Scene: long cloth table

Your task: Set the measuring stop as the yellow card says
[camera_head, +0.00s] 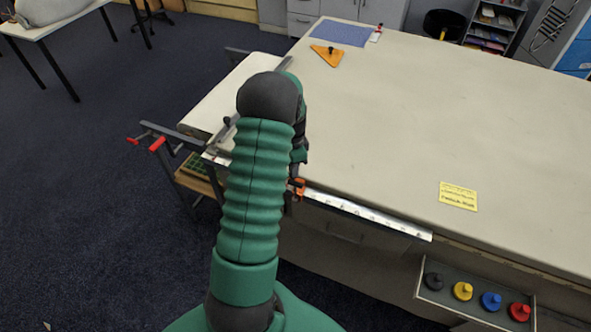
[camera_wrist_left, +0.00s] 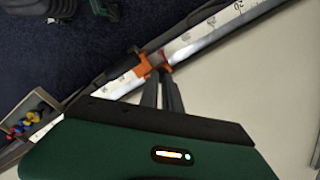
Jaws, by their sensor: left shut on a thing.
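The measuring stop (camera_head: 298,188) is a small orange piece on the silver ruler rail (camera_head: 370,213) along the table's near edge. In the left wrist view the orange stop (camera_wrist_left: 145,66) sits on the rail (camera_wrist_left: 195,38) at my fingertips. My left gripper (camera_wrist_left: 164,76) is shut on the stop. In the head view my green left arm hides most of the gripper and part of the rail. The yellow card (camera_head: 458,197) lies flat on the table to the right; its writing is too small to read. My right gripper is not in view.
A tray (camera_head: 440,302) with black, yellow, blue and red knobs is at the front right below the table edge. An orange triangle (camera_head: 328,55) and a blue mat (camera_head: 341,33) lie at the far end. Clamps with red tips (camera_head: 157,144) stick out at left. The middle tabletop is clear.

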